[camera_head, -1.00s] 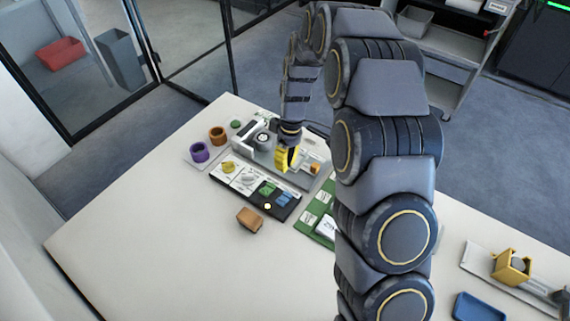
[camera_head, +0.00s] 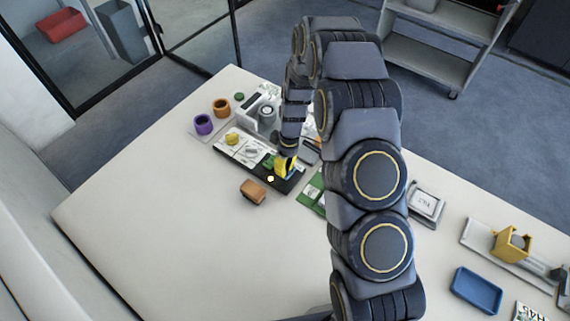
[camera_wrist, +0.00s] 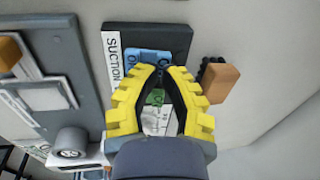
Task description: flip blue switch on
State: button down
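The blue switch (camera_wrist: 146,57) is on the black end of a switch panel, just beyond my fingertips in the wrist view. In the head view it is mostly hidden by my gripper. The panel (camera_head: 287,184) also holds a green switch (camera_wrist: 155,97), seen between my fingers, and white and yellow ones (camera_head: 232,139) further left. My gripper (camera_wrist: 163,71) has yellow fingers with a gap between the tips and nothing held. It also shows in the head view (camera_head: 285,172), low over the blue end. I cannot tell whether the fingers touch the switch.
An orange-brown block (camera_head: 253,190) sits in front of the panel. A grey machine (camera_head: 252,104) stands behind it. Purple (camera_head: 203,124) and orange-brown (camera_head: 221,107) rings are at the left. A blue tray (camera_head: 477,290) lies at the right. The table's front left is clear.

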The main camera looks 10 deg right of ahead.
jog(key=shift+s+a+f+t+h, duration=0.2)
jog(key=shift+s+f+t+h, duration=0.05)
jog(key=shift+f+t+h, duration=0.3)
jog(key=shift+w+r, duration=0.1)
jog(key=shift+r, duration=0.05)
jog(key=shift+w+d, duration=0.1)
jog(key=shift+w+d+r, duration=0.15)
jog(key=shift+w+d, duration=0.3)
jog(key=shift+d, duration=0.1)
notch_tip(320, 180, up, 14)
jog(key=w+d, duration=0.1)
jog(key=shift+w+d, duration=0.25)
dwell(0.4)
